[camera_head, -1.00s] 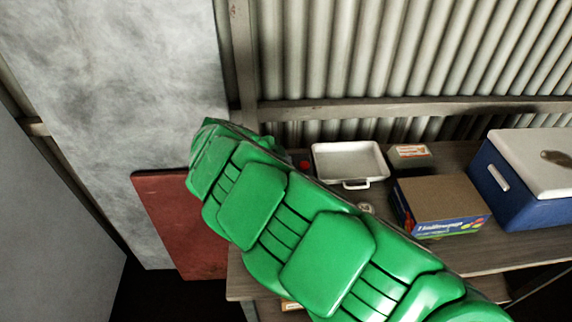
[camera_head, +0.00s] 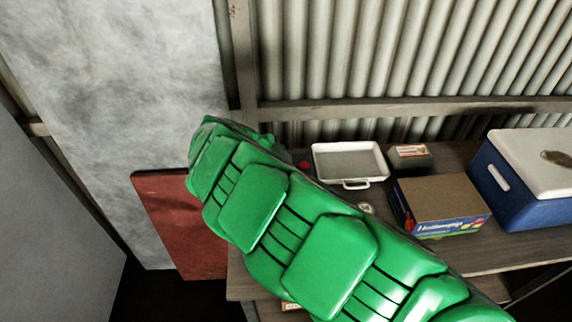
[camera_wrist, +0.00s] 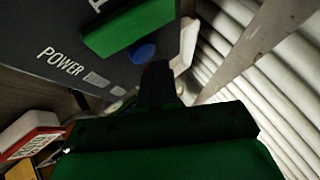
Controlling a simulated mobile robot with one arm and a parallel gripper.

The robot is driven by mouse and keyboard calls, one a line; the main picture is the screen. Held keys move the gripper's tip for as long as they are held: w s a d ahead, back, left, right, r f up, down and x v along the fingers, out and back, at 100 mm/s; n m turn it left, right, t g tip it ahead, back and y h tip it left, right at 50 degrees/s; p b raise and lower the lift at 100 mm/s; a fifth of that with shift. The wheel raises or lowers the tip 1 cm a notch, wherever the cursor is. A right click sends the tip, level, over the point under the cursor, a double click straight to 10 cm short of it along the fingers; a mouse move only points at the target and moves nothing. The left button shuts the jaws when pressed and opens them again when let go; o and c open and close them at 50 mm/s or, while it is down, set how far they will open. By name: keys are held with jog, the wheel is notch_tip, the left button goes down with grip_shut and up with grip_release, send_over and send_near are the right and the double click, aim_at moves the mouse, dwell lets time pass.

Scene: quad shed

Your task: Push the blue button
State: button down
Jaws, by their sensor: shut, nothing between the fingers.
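The blue button (camera_wrist: 142,53) is a small round blue spot on a dark panel (camera_wrist: 60,25) marked POWER, in the wrist view. A green block (camera_wrist: 128,27) on the same panel lies just above it. My gripper (camera_wrist: 157,70) shows as dark fingers, shut and empty. Its tips appear just below and right of the blue button; I cannot tell whether they touch it. In the head view my green arm hides the gripper, and the blue button cannot be seen there.
On the wooden bench (camera_head: 520,250) are a white tray (camera_head: 348,162), a small grey box (camera_head: 410,156), a cardboard box (camera_head: 440,205) and a blue cooler (camera_head: 530,195). A small red object (camera_head: 304,165) lies left of the tray. A corrugated wall (camera_head: 400,60) stands behind.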

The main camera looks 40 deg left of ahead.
jog(key=shift+r, duration=0.25)
jog(key=shift+r, duration=2.9)
